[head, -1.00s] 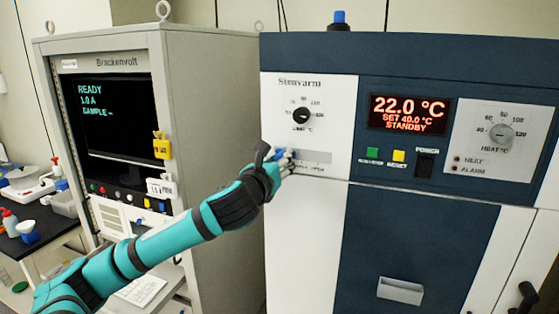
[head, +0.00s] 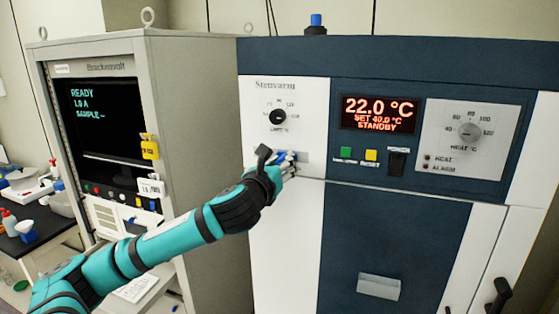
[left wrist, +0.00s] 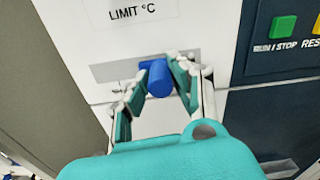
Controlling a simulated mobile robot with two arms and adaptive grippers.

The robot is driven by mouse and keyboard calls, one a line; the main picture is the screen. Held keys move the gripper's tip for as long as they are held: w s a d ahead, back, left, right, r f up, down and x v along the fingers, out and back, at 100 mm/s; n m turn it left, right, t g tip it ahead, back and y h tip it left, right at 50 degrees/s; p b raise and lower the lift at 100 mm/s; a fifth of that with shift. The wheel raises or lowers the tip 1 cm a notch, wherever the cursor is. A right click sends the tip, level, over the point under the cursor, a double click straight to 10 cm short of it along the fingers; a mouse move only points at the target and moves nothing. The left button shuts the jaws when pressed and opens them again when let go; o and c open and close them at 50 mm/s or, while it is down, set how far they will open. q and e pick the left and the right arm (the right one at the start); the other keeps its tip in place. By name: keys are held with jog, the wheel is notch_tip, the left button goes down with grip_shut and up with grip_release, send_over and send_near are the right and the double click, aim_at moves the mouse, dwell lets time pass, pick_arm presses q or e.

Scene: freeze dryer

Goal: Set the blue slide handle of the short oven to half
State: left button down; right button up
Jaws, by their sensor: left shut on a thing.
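The oven (head: 395,235) has a white panel at its upper left with a grey slide strip (head: 303,158) below the limit dial. The blue slide handle (left wrist: 159,79) sits near the middle of this strip (left wrist: 105,72) in the left wrist view. My left gripper (head: 287,166) is at the strip. In the left wrist view its two fingers (left wrist: 157,84) are shut on the blue handle, one on each side. The right finger hides part of the strip. In the head view the fingers mostly cover the handle. My right gripper is not in view.
The oven's red display (head: 380,114) reads 22.0 °C, set 40.0 °C, standby. A limit dial (head: 278,117) is above the strip; green and yellow buttons (head: 371,155) are to the right. A grey cabinet (head: 190,150) with a screen stands left of the oven.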

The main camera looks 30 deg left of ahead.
pick_arm(q)
jog(key=c, duration=1.4)
grip_release()
jog(key=shift+s+a, duration=0.25)
jog(key=shift+a, duration=0.75)
jog(key=shift+o, duration=1.4)
jog(key=shift+s+a, duration=0.1)
jog(key=shift+a, duration=0.25)
jog(key=v, duration=0.7)
jog(key=shift+d, duration=0.4)
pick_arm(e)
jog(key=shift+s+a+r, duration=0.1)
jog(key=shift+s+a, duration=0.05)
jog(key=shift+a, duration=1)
pick_arm(q)
jog(key=shift+s+a, duration=0.1)
